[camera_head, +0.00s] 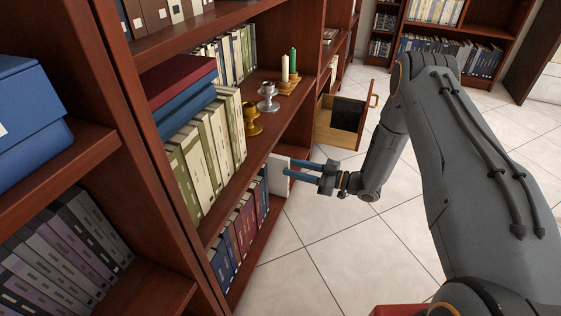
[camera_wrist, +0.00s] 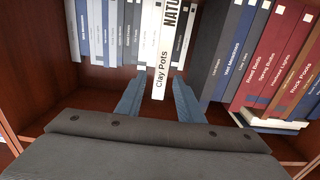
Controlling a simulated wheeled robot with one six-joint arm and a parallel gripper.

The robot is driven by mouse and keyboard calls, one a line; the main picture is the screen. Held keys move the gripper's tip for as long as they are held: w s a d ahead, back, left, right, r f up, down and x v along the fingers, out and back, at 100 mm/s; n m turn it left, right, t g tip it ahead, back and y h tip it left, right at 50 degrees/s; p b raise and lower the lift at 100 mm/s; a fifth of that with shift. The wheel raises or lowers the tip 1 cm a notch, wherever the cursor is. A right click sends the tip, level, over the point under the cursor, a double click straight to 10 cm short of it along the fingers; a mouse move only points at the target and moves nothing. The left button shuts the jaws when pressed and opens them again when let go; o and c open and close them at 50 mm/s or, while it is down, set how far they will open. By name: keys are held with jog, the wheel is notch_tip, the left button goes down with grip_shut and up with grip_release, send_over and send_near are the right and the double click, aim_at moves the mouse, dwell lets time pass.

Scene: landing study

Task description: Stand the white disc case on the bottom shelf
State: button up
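The white disc case (camera_wrist: 161,62) stands upright in the wrist view, its spine toward me, reading "Clay Pots". It juts out ahead of the row behind it. In the head view its pale flat side (camera_head: 278,174) shows at the far end of the bottom shelf (camera_head: 259,243). My gripper (camera_head: 291,168) is level at the case's front edge. In the wrist view my fingers (camera_wrist: 159,96) stand one on each side of the spine, with a narrow gap showing on both sides. The case's foot is partly hidden, so its contact with the shelf is unclear.
Blue and red books (camera_wrist: 275,55) stand to the right of the case; blue, grey and white ones (camera_wrist: 100,30) stand to its left. Candlesticks (camera_head: 268,97) are on the shelf above. An open drawer (camera_head: 340,121) juts out beyond my gripper. The tiled floor is clear.

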jog(key=shift+p+v, duration=0.45)
jog(key=shift+v, duration=1.2)
